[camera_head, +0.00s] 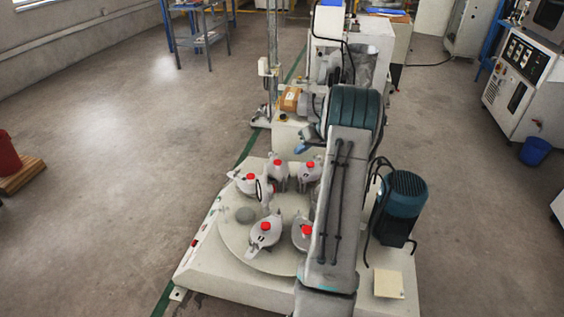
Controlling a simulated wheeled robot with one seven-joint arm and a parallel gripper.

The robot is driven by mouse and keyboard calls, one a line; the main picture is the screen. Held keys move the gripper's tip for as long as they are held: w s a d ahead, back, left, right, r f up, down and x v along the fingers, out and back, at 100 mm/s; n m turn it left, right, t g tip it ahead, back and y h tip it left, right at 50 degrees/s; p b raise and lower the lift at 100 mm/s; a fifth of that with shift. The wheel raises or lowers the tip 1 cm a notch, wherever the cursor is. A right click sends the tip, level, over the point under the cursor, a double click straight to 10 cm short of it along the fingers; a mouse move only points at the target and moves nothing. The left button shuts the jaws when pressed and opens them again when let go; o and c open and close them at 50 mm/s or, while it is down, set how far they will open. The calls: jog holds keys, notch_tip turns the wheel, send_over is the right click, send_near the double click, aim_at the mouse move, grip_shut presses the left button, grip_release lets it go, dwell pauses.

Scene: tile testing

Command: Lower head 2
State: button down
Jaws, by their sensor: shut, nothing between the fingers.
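Several grey heads with red caps stand in a ring on a round pale plate (244,256) on the machine's white base. One head (264,236) is at the front, one (244,184) at the left, and two (278,174) (309,173) at the back. Another head (301,238) at the front right is partly covered by my arm. Small dark marks on the heads are too small to read, so I cannot tell which is head 2. My grey and teal arm reaches forward over the plate's right side. I cannot make out my gripper.
A teal motor (402,202) stands at the base's right, with a pale yellow square (388,284) in front. A white machine (368,45) stands behind. A control cabinet (520,85) and blue bin (535,151) are at right. The floor at left is mostly clear.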

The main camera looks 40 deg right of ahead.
jog(key=w+a+f+b, duration=0.1)
jog(key=w+a+f, duration=0.5)
jog(key=a+f, duration=0.1)
dwell(0.3)
jog(key=shift+w+a, duration=0.1)
jog(key=shift+a, duration=0.05)
